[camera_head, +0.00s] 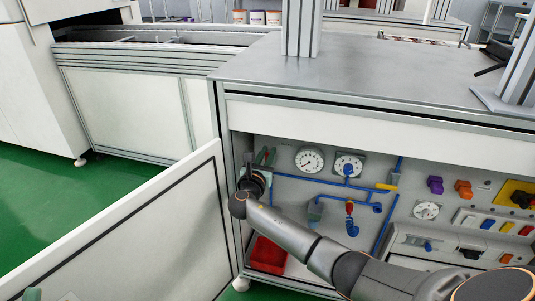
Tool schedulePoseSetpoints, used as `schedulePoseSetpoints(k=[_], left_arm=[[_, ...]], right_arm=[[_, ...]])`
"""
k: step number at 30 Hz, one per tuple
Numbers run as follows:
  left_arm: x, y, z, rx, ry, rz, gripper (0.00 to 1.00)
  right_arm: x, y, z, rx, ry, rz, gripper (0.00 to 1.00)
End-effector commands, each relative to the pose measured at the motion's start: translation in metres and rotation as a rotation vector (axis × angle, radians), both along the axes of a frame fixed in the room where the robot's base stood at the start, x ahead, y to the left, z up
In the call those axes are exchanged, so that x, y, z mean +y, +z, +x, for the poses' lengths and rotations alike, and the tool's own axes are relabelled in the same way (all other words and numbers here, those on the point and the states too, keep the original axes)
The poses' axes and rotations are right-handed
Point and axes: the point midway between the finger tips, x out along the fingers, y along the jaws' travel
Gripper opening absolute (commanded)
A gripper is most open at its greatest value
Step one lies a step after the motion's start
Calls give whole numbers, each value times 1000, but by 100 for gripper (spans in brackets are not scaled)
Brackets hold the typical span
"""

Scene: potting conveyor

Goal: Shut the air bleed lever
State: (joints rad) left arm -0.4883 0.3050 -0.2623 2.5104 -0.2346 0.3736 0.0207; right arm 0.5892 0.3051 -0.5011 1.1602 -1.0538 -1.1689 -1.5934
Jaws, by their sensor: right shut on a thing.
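My right arm reaches in from the lower right to the left end of the open cabinet under the bench. My right gripper (261,171) is there, shut on what looks like the air bleed lever (270,156). The wrist hides most of the grip, and I cannot tell the lever's exact angle.
The open white cabinet door (135,235) stands to the left of the gripper. Dial gauges (309,160), blue pipes (300,179) and a yellow handle (386,186) are to the right. A red bin (268,255) sits below on the cabinet floor. The bench top (350,75) is above.

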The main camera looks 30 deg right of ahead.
Motion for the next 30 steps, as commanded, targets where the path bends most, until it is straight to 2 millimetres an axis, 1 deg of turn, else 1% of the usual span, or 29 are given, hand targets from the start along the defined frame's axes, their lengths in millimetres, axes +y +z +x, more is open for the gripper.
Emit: schedulePoseSetpoints(k=[8, 14, 23, 30], left_arm=[[0, 1, 0, 0, 1, -1, 49], [1, 4, 0, 1, -1, -3, 49], [2, 10, 0, -2, -1, -7, 49], [2, 6, 0, -4, 0, -6, 49]], right_arm=[[0, 0, -1, -11, 0, 11, 0], [-2, 0, -4, -71, 1, 60, 0], [-10, -3, -12, -255, -1, 218, 0], [-16, -10, -20, -429, 0, 368, 0]])
